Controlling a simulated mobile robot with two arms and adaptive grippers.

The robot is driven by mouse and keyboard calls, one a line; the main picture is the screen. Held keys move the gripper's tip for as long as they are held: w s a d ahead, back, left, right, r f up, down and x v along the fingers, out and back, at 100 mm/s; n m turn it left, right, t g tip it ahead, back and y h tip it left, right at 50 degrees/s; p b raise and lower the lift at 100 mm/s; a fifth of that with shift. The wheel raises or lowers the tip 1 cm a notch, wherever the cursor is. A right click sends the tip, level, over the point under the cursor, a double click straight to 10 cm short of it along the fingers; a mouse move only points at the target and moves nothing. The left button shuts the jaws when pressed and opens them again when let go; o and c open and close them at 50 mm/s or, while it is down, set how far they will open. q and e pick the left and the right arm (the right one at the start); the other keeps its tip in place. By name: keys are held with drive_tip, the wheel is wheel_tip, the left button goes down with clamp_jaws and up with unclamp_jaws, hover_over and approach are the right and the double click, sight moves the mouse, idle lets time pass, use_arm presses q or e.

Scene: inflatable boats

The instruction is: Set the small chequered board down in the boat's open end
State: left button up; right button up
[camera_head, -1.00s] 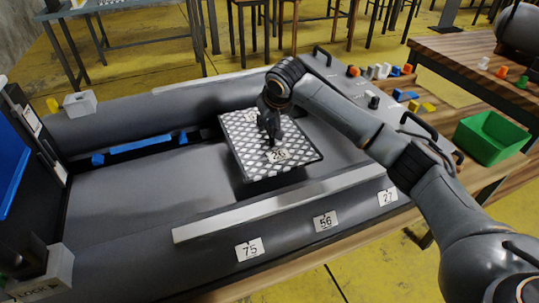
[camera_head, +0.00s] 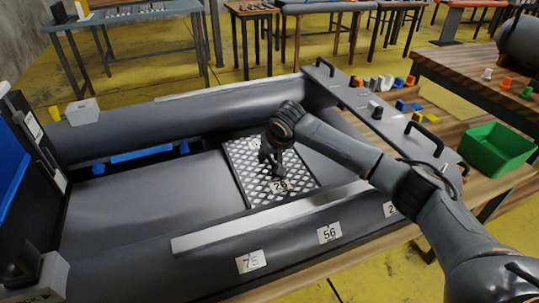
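The small chequered board (camera_head: 257,190) is a dark tilted-looking panel with a white diamond pattern and number tags. It lies low inside the grey boat (camera_head: 150,205), toward the boat's right end. Its near edge is close behind the pale strip on the near side tube. My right gripper (camera_head: 271,162) points down at the middle of the board. Its fingers meet the board's face there, and they look a little apart. I cannot tell whether they still grip it. Whether the board rests fully on the boat's floor is also unclear. My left gripper is not in view.
A grey panel with black handles (camera_head: 385,118) spans the boat's right end. A green bin (camera_head: 495,150) and small coloured parts (camera_head: 405,105) sit on wooden tables at the right. A blue bar (camera_head: 140,155) lies along the far inner side. The boat's left floor is clear.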

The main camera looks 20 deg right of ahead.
drive_tip(key=shift+r, duration=0.2)
drive_tip(key=shift+r, duration=0.2)
drive_tip(key=shift+s+r, duration=0.2)
drive_tip(key=shift+r, duration=0.15)
use_arm(q)
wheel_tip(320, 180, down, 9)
drive_tip(key=p, duration=0.2)
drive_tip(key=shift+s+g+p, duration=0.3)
use_arm(e)
drive_tip(key=v, duration=1.1)
drive_tip(key=shift+s+f, duration=0.1)
